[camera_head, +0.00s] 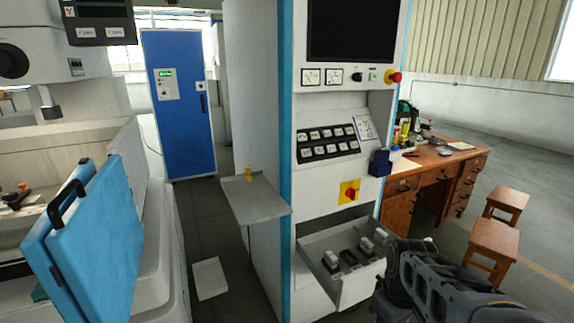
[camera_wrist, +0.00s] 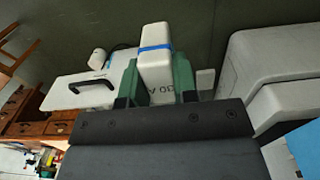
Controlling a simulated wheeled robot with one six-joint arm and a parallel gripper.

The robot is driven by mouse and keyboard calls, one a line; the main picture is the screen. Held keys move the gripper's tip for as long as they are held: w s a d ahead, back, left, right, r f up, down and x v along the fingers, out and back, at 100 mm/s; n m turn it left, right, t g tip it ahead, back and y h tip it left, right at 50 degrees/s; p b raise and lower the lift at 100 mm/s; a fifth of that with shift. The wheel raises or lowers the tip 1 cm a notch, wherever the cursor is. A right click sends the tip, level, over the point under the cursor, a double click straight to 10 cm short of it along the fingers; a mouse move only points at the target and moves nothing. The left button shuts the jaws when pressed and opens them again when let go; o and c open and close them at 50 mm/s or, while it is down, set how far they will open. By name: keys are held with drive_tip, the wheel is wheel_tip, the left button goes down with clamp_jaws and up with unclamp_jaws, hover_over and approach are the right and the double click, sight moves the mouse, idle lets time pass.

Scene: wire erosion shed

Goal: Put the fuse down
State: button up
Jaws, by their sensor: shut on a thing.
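The fuse (camera_wrist: 155,50) is a white block with a blue band and dark lettering that looks like "30 A", in the wrist view. My gripper (camera_wrist: 156,78) is shut on it, with one green finger on each side. The fuse's lower end is hidden by my gripper. In the head view my dark arm fills the lower right corner; the gripper's fingers and the held fuse cannot be made out there.
The tall cabinet's open drawer (camera_head: 318,287) holds several white and dark blocks. A small side shelf (camera_head: 262,205) carries a yellow item (camera_head: 248,173). A wooden desk (camera_head: 428,178) and stools (camera_head: 494,241) stand right. A blue panel (camera_head: 88,230) stands left.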

drive_tip(key=shift+s, duration=0.4)
drive_tip(key=shift+w+r+m, duration=0.15)
drive_tip(key=shift+w+m, duration=0.1)
drive_tip(key=shift+m, duration=0.15)
drive_tip(key=w+f+m+b, duration=0.2)
drive_tip(key=w+f+m, duration=0.3)
drive_tip(key=w, duration=0.5)
drive_tip(key=w+a+f+b, duration=0.2)
drive_tip(key=a+f, duration=0.1)
drive_tip(key=f, duration=0.5)
drive_tip(key=w+a+f+b, duration=0.1)
drive_tip(key=a+f, duration=0.1)
drive_tip(key=f, duration=0.6)
drive_tip(key=shift+n, duration=0.4)
drive_tip(key=r+p, duration=0.2)
drive_tip(key=p, duration=0.4)
drive_tip(key=s+r+p, duration=0.1)
drive_tip(key=r+p, duration=0.1)
drive_tip(key=p, duration=0.4)
drive_tip(key=shift+s+a+r+p, duration=0.15)
drive_tip(key=shift+s+a+p, duration=0.05)
drive_tip(key=shift+p, duration=0.1)
drive_tip(key=shift+s, duration=0.1)
